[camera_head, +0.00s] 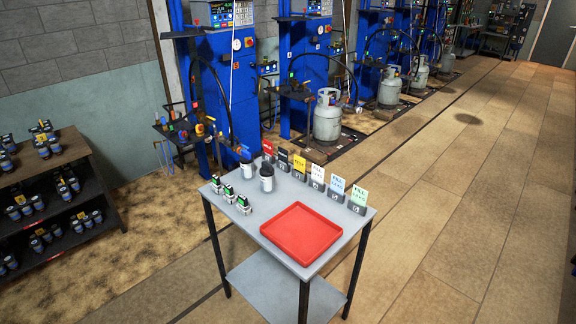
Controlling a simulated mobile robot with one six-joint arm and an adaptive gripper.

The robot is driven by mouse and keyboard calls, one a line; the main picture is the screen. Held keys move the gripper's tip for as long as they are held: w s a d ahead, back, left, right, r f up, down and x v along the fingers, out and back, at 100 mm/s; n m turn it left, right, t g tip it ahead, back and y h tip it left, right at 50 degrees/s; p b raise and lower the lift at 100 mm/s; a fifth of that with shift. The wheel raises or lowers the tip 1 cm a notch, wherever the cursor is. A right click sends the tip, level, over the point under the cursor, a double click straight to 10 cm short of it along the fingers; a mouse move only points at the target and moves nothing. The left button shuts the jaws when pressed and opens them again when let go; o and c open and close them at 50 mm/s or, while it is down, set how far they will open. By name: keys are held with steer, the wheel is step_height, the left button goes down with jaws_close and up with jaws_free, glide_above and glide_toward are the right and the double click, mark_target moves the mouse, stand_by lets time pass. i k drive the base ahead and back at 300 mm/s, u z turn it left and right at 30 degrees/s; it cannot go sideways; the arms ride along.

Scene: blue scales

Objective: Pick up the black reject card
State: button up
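The black card (283,155) stands upright in a small holder at the back edge of the grey table (237,219). It is in a row of cards, between a red card (267,147) and a yellow card (299,163). Its lettering is too small to read. My gripper is not in view.
A red tray (301,233) lies on the table's front right. Blue scale stations with grey gas cylinders (327,118) are behind. Open floor lies to the right.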

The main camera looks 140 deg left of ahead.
mark_target(283, 154)
steer(key=u, duration=2.3)
steer(key=k, duration=0.15)
steer(key=u, duration=2.2)
